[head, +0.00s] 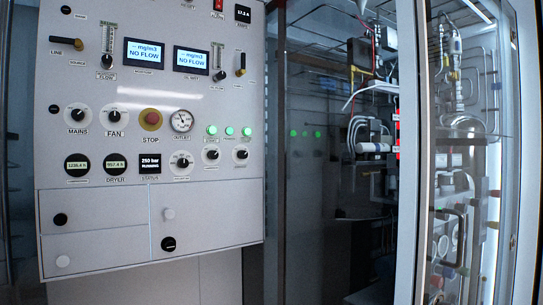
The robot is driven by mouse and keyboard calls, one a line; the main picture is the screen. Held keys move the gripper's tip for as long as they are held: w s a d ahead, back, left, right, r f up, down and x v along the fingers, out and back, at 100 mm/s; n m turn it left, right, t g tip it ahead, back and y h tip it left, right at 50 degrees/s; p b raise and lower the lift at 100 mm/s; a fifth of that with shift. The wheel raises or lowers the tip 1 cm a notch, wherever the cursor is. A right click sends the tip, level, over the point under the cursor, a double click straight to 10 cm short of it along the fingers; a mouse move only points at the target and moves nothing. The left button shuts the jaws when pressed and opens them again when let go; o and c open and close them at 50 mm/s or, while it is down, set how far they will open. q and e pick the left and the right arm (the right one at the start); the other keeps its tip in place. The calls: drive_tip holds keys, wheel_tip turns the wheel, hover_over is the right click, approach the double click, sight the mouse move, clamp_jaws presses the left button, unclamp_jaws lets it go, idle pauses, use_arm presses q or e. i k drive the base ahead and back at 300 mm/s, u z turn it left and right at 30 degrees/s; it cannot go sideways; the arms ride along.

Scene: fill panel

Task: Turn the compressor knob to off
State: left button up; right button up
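The grey-white control panel (100,200) fills the left of the head view. A black knob on a white round dial (181,162) sits right of the status display; the small label under it is too blurred to read surely, so I cannot confirm that it is the compressor knob. Other knobs are the mains knob (77,115), the fan knob (113,115) and two small knobs (212,154) (241,154) under green lights. Neither of my grippers is in view.
A red and yellow stop button (151,119) and a pressure gauge (181,122) sit above the dial. Two "NO FLOW" displays (144,54) (191,59) are higher up. Drawers with round handles are below. A glass-fronted cabinet with pipework (460,130) stands at right.

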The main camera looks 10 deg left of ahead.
sight(212, 155)
drive_tip(key=z, duration=0.05)
drive_tip(key=i, duration=1)
drive_tip(key=u, duration=0.5)
